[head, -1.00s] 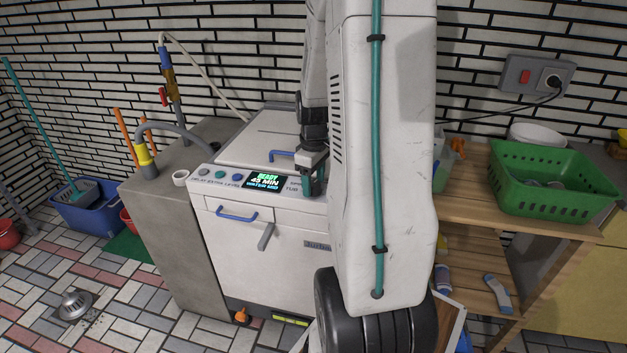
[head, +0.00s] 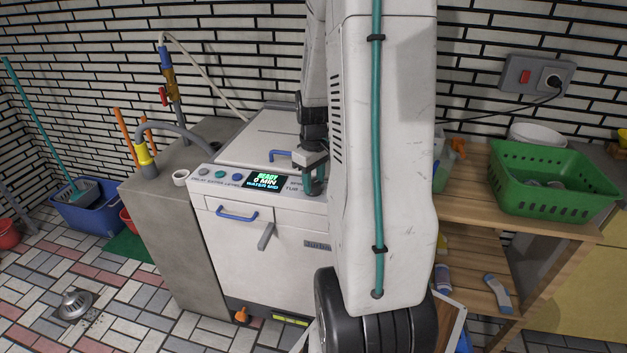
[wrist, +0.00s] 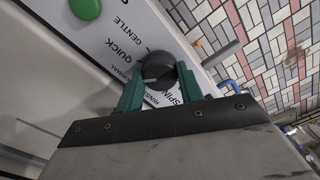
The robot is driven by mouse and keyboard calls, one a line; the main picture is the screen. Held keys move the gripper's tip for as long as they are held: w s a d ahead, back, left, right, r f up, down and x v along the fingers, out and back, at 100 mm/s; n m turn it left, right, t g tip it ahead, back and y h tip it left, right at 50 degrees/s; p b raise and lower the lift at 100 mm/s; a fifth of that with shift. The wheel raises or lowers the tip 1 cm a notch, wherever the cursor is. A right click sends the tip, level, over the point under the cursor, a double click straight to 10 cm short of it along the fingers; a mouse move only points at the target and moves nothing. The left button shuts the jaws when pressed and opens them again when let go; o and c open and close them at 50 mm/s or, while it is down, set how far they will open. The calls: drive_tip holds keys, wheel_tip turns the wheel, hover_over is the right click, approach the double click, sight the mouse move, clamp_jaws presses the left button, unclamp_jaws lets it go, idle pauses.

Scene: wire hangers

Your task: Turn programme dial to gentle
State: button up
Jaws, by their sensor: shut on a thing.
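The programme dial (wrist: 157,68) is a round black knob with a pale mark on the washing machine's white panel. In the wrist view, labels around it include GENTLE, QUICK, NORMAL, RINSE and SPIN. The pale mark is on the dial's lower left side; I cannot tell for sure which label it meets. My gripper (wrist: 159,80) is shut on the dial, one teal finger on each side. In the head view my gripper (head: 313,186) is at the right part of the panel and hides the dial.
A green button (wrist: 86,8) sits on the panel near GENTLE. A blue lid handle (head: 281,156) is close behind my gripper. A concrete block (head: 160,235) with a white cup stands left of the machine. A wooden shelf with a green basket (head: 550,205) stands right.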

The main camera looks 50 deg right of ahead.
sight(314, 183)
drive_tip(key=m, duration=1.3)
drive_tip(key=shift+m, duration=0.3)
idle(0.3)
drive_tip(key=o, duration=1)
drive_tip(key=shift+r, duration=0.1)
wheel_tip(314, 183, up, 8)
drive_tip(key=shift+f, duration=0.15)
